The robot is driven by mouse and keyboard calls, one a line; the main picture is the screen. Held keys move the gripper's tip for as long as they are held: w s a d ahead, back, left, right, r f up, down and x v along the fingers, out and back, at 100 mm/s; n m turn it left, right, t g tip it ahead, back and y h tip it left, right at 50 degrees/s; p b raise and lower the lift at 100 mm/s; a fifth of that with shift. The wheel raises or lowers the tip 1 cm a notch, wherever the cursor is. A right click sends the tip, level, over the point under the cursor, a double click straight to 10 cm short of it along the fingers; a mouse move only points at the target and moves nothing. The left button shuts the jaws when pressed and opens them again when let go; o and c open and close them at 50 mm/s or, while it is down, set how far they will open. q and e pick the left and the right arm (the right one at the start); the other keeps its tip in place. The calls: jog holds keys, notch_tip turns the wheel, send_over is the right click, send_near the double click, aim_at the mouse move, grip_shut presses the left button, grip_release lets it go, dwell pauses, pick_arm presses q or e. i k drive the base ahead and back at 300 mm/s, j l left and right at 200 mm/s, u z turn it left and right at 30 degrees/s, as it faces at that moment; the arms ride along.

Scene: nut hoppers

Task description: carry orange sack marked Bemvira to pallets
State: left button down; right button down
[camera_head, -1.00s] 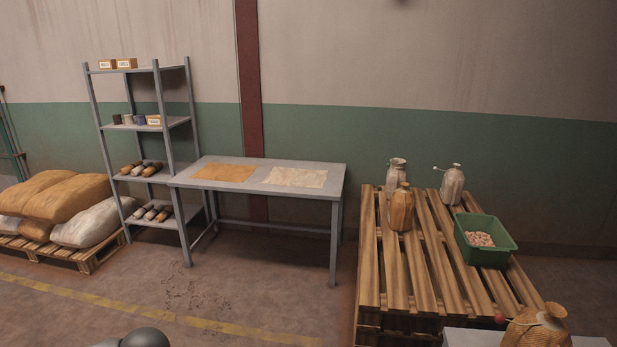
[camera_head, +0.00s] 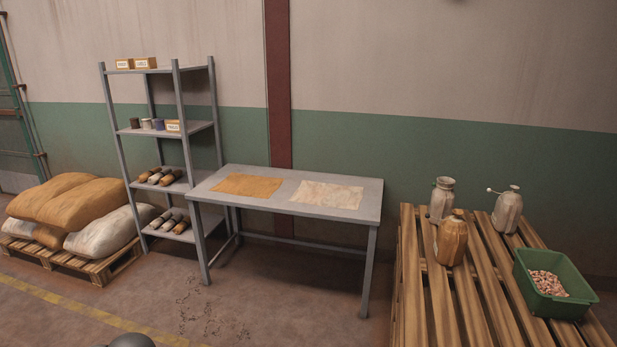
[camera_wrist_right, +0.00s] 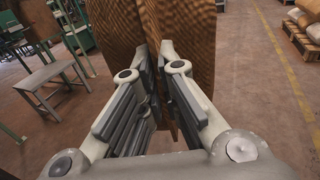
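My right gripper (camera_wrist_right: 160,95) is shut on a brown-orange woven sack (camera_wrist_right: 125,30) in the right wrist view. The cloth is pinched between the fingers and rises beyond them. No lettering shows on this sack, so I cannot read a name. It is not in the head view now. In the head view a low wooden pallet (camera_head: 97,270) at the left holds a pile of plump orange sacks (camera_head: 88,206) and pale sacks (camera_head: 105,232). A larger slatted pallet (camera_head: 415,295) stands at the right. My left gripper is not in view.
A grey table (camera_head: 280,185) with two flat cloths and a shelf rack (camera_head: 150,130) stand along the wall. Bare floor with a yellow line (camera_head: 60,297) lies in front.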

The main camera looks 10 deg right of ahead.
aim_at(440, 303)
jog(key=i+u, duration=0.3)
jog(key=i, duration=0.65)
jog(key=i+z, duration=0.25)
jog(key=i, duration=0.7)
jog(key=i+z, duration=0.4)
jog(key=i+j+z, duration=0.1)
jog(key=i+z, duration=0.2)
jog(key=z, duration=0.15)
jog(key=i+z, duration=0.25)
jog(key=z, duration=0.2)
jog(key=i+z, duration=0.25)
jog(key=z, duration=0.2)
jog(key=i+l+z, duration=0.1)
jog(key=i+z, duration=0.7)
jog(key=z, duration=1.3)
jog(key=j, duration=0.1)
